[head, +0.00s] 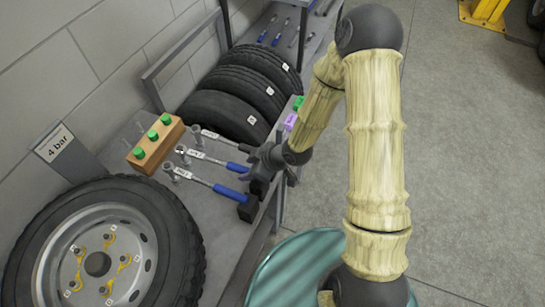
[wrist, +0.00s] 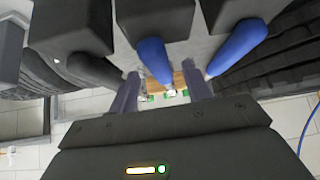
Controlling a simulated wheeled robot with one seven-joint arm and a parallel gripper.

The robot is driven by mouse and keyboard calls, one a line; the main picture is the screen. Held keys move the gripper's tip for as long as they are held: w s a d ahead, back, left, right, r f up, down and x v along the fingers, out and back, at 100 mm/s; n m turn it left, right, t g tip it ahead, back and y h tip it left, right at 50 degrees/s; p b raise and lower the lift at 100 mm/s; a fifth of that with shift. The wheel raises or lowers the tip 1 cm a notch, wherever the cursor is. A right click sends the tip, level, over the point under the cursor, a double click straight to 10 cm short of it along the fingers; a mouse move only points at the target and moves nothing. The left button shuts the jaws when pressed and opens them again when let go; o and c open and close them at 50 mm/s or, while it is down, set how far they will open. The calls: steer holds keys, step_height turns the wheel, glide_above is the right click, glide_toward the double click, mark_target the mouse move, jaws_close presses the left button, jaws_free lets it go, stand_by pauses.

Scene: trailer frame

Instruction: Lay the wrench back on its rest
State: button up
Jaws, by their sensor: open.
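Three torque wrenches lie side by side on the bench in the head view. The far wrench (head: 222,137) has a dark handle; the middle wrench (head: 205,157) and near wrench (head: 203,182) have blue handles. Dark blocks, seemingly the rests, stand at the handle ends; the near block (head: 248,207) shows clearly. My gripper (head: 253,158) is at the middle wrench's handle end. In the wrist view my open fingers (wrist: 165,97) lie either side of the middle blue handle (wrist: 153,58); contact cannot be told. The near blue handle (wrist: 238,45) is right, the dark handle (wrist: 88,73) left.
A wooden block (head: 171,139) with green knobs stands beyond the wrench heads. A wheel (head: 165,235) with a "4 bar" sign (head: 54,143) lies in front. Several tyres (head: 222,114) stand behind.

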steer(key=p+v, duration=0.3)
steer(key=v, duration=1)
steer(key=shift+r, duration=0.2)
steer(key=shift+d, duration=0.1)
steer(key=w+d+r+m+t+h+p, duration=0.1)
steer(key=d+r+m+h, duration=0.2)
steer(key=d, duration=0.2)
steer(key=d+r+m+h+p, duration=0.1)
steer(key=d+r+m+h, duration=0.1)
steer(key=d+m+h, duration=0.3)
steer(key=s+d+r+m+g, duration=0.1)
steer(key=s+d+r+m, duration=0.3)
steer(key=r, duration=0.4)
steer(key=shift+s+d+m+p, duration=0.3)
steer(key=shift+s+m, duration=0.3)
steer(key=shift+m, duration=0.5)
